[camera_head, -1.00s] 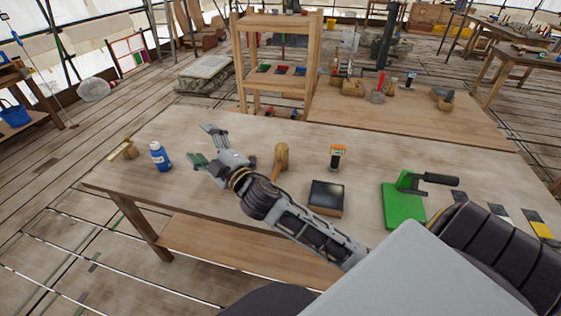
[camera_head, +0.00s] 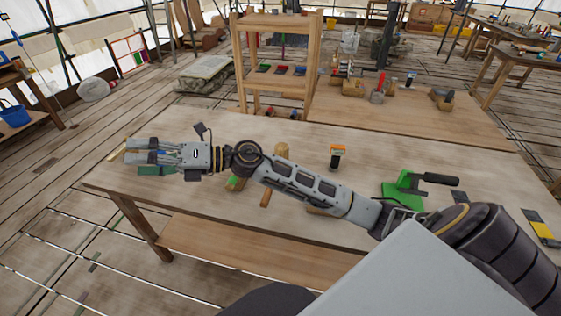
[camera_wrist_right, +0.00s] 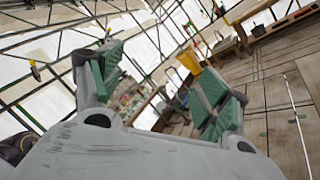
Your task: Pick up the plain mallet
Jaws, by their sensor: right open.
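A wooden mallet (camera_head: 282,150) is on the workbench (camera_head: 225,130). My right forearm crosses in front of it; its head top shows above the arm and its handle below. I cannot tell whether this is the plain mallet. My right gripper (camera_head: 135,151) points left over the bench's left end, well left of this mallet, open and apparently empty. A small tan-yellow object (camera_head: 117,155) sits near its fingertips, partly hidden. In the right wrist view the green-padded fingers (camera_wrist_right: 155,85) are spread, with a yellow object (camera_wrist_right: 188,60) beyond them. My left gripper is out of view.
A small orange-topped dark object (camera_head: 337,157) and a green device with a black handle (camera_head: 402,190) stand on the bench right of the mallet. A wooden shelf (camera_head: 240,65) stands behind. A second table (camera_head: 430,125) holds several tools.

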